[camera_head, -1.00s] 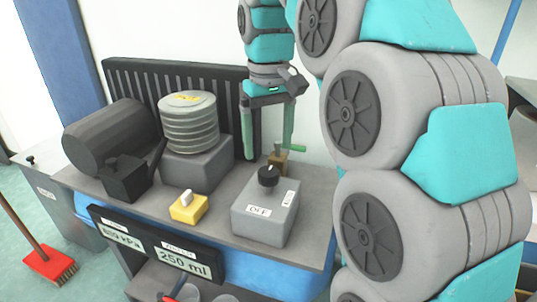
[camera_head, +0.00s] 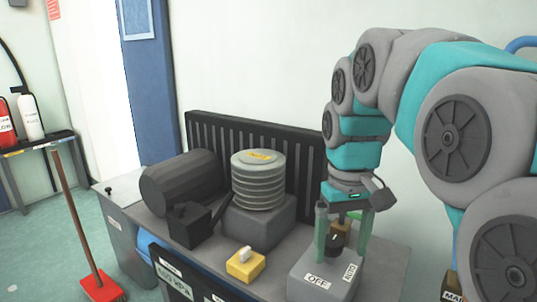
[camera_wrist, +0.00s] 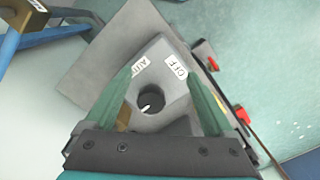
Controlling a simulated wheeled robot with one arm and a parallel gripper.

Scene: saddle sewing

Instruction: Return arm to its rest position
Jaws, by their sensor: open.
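My gripper (camera_head: 340,254) is open, pointing down at the grey control box (camera_head: 312,275) at the right end of the bench. Its green fingers stand on either side of the box's black knob (camera_head: 335,241), with gaps between. The wrist view also shows the knob (camera_wrist: 150,100) between the open fingers (camera_wrist: 162,80); whether the fingertips are at knob height I cannot tell. The box has OFF and AUTO labels. My arm is bent over from the right side of the head view. A brass fitting (camera_head: 342,226) is partly hidden behind the fingers.
On the bench (camera_head: 385,262) stand a dark cylinder motor (camera_head: 180,180), a ribbed grey stack (camera_head: 258,182) and a yellow switch box (camera_head: 245,265). A slatted black rack (camera_head: 225,137) runs behind. A red broom (camera_head: 100,286) and fire extinguishers (camera_head: 30,117) are at left.

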